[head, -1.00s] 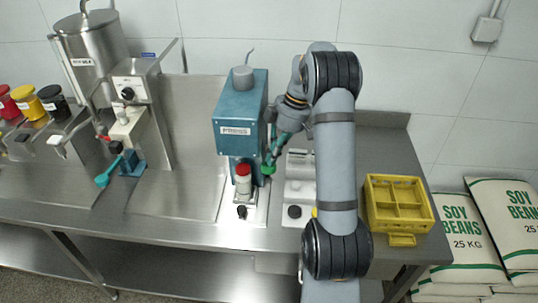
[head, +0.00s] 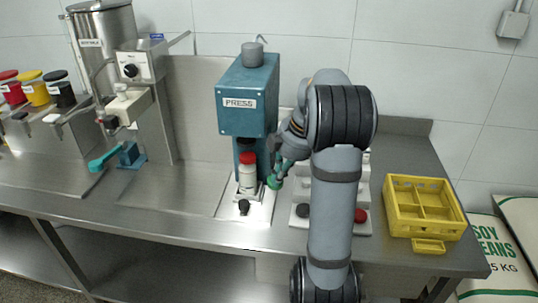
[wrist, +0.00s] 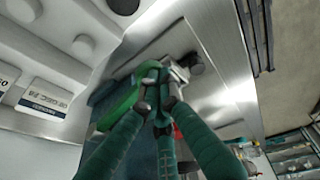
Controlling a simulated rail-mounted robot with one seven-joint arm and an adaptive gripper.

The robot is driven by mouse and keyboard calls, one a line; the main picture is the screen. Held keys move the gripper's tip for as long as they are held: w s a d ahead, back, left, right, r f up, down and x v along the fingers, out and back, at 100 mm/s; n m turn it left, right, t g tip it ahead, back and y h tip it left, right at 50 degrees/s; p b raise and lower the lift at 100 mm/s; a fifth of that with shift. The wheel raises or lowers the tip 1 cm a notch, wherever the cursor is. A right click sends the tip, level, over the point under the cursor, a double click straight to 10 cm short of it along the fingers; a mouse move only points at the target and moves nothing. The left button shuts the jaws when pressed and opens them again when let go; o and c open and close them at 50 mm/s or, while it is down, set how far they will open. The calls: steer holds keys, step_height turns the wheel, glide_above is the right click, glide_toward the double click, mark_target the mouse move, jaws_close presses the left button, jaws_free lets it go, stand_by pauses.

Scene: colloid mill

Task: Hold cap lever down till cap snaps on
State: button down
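The teal press (head: 247,95) stands on the steel table. A white bottle (head: 248,182) with a red cap (head: 248,158) stands upright beneath its head, with a dark part of the press just above the cap. Whether the cap is seated cannot be told. The green cap lever (head: 272,183) is low at the press's right side, beside the bottle. My gripper (head: 281,173) is at the lever with its fingers drawn together. In the wrist view, the green lever (wrist: 121,104) runs to the nearly closed fingertips (wrist: 158,88); their exact contact is partly hidden.
A white station with a black knob (head: 303,210) and a red knob (head: 361,215) stands right of the press, partly behind my arm. A yellow divided crate (head: 428,232) is farther right. A steel machine with a teal handle (head: 104,163) stands left.

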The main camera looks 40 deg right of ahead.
steer(key=shift+w+d+f+b, duration=0.15)
steer(key=shift+f+b, duration=0.25)
steer(key=shift+f, duration=0.25)
steer(key=shift+w+d+f+b, duration=0.1)
steer(key=shift+f+b, duration=0.25)
steer(key=shift+f, duration=0.25)
steer(key=shift+s+f, duration=0.1)
steer(key=shift+f, duration=0.05)
steer(key=shift+s+f, duration=0.15)
steer(key=shift+f, duration=0.05)
stand_by(0.9)
stand_by(1.1)
steer(key=s+a+r+p, duration=0.2)
steer(key=s+a+r, duration=0.2)
steer(key=s+r, duration=0.3)
steer(key=v, duration=0.4)
steer(key=shift+w+a+r, duration=0.15)
steer(key=shift+w+a, duration=0.05)
stand_by(0.5)
steer(key=w+d+f, duration=0.3)
steer(key=w+f, duration=0.4)
steer(key=f, duration=0.1)
steer(key=shift+b, duration=0.45)
